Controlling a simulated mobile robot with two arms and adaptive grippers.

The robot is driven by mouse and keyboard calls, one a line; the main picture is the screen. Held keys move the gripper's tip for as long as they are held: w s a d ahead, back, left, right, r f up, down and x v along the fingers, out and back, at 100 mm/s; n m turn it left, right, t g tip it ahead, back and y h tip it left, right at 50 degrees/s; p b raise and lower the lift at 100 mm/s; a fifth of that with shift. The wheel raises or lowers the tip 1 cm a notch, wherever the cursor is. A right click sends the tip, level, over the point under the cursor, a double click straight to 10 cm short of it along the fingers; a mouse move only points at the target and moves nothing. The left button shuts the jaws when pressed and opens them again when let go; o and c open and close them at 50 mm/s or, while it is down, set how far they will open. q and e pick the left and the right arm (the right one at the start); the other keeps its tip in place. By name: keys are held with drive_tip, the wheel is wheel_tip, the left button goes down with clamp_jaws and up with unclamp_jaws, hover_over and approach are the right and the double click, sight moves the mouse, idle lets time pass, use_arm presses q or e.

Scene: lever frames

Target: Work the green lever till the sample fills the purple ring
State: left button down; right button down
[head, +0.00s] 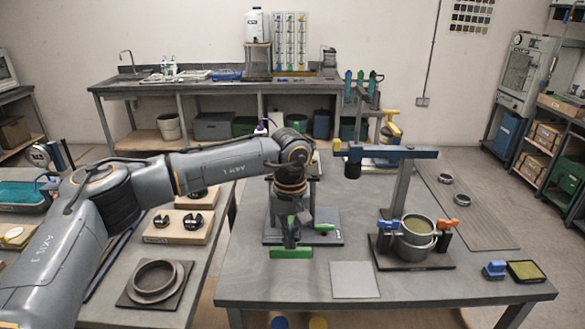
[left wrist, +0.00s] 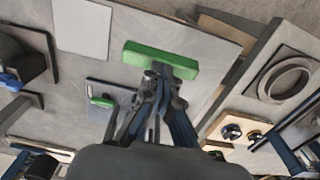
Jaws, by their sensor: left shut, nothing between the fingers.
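A thick green bar (head: 291,253), which looks like the green lever's handle, shows near the table's front-left edge; it also shows in the left wrist view (left wrist: 160,60). My left gripper (head: 291,240) is shut and empty, fingertips right at the bar's middle; I cannot tell whether they touch. In the left wrist view the shut fingers (left wrist: 163,75) overlap the bar's lower edge. A smaller green part (head: 324,227) sits on a dark base plate (head: 328,240), partly hidden by my arm. I cannot make out a purple ring or its sample. My right gripper is out of view.
Right of the bar lie a pale square plate (head: 355,280) and a stand with a blue beam (head: 395,152) over a metal pot (head: 416,240) of yellowish material. A blue block (head: 495,270) and small tray (head: 526,271) lie at right. Another table with rings (head: 157,277) stands left.

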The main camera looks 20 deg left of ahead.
use_arm(q)
wheel_tip(320, 180, up, 9)
drive_tip(key=w+p, duration=0.1)
drive_tip(key=p, duration=0.4)
drive_tip(key=shift+r, duration=0.15)
drive_tip(key=shift+w+a, duration=0.1)
idle(0.5)
